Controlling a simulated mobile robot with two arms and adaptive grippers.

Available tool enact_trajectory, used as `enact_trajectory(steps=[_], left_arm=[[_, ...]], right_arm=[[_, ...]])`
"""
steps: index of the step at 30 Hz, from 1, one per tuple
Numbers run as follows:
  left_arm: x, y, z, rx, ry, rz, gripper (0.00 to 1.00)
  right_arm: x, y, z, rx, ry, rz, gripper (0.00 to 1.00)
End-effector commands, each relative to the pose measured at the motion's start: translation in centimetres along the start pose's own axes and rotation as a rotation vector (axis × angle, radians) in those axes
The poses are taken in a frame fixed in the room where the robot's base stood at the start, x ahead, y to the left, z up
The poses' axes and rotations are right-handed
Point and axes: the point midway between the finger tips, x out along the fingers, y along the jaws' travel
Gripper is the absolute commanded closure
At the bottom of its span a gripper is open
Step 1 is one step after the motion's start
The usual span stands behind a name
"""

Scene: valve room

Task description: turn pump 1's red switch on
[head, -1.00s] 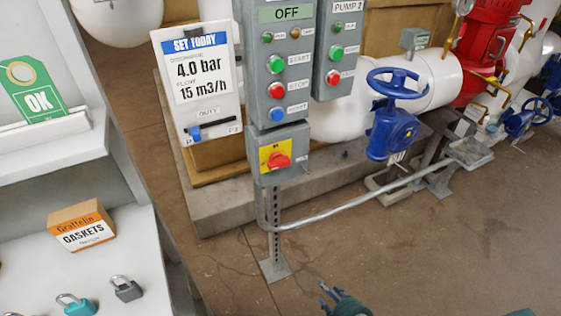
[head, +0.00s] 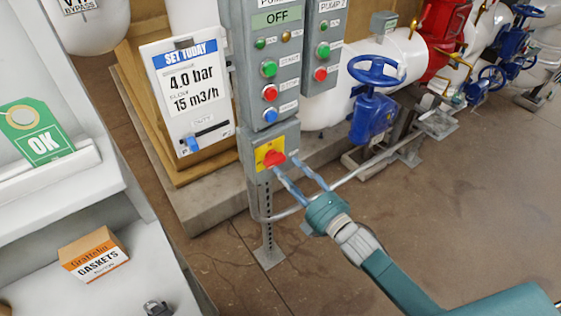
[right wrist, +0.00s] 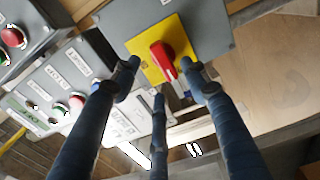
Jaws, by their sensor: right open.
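The red switch (head: 273,158) is a rotary knob on a yellow plate, on a grey box below the left control panel (head: 268,65), whose display reads OFF. In the right wrist view the red knob (right wrist: 163,58) sits on its yellow plate (right wrist: 178,40), seen at a slant. My right gripper (head: 300,166) reaches in from the lower right, its fingers open and pointing at the knob. In the right wrist view the gripper (right wrist: 163,75) has fingertips on either side of the knob, with a third finger below; contact cannot be told. My left gripper is not in view.
A second panel labelled PUMP 2 (head: 322,50) stands to the right. A blue handwheel valve (head: 374,95) and a bent grey pipe (head: 345,181) are near my right arm. A white shelf (head: 150,270) with a gaskets box (head: 93,254) is at left. Floor at right is clear.

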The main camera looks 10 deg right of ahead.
Motion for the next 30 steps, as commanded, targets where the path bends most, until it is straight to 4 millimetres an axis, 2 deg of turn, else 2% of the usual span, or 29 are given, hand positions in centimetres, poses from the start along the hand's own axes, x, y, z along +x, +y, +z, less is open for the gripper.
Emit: enact_trajectory(steps=[3,9,20,24,27,30], left_arm=[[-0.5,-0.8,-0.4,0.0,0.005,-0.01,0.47],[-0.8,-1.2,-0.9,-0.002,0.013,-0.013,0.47],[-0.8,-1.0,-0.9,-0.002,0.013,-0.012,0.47],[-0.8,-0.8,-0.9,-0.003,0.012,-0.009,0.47],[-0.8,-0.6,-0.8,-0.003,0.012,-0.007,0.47],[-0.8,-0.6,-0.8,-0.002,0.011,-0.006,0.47]], right_arm=[[2.3,0.2,0.0,0.001,-0.001,0.001,0.55],[4.4,0.0,0.0,0.002,-0.001,-0.002,0.55],[4.8,-0.1,0.0,0.002,0.0,-0.002,0.55],[4.8,-0.1,0.0,0.002,0.0,-0.002,0.83],[4.8,-0.1,0.0,0.002,-0.001,-0.002,1.0],[4.8,-0.1,0.0,0.003,-0.001,-0.002,1.0]])
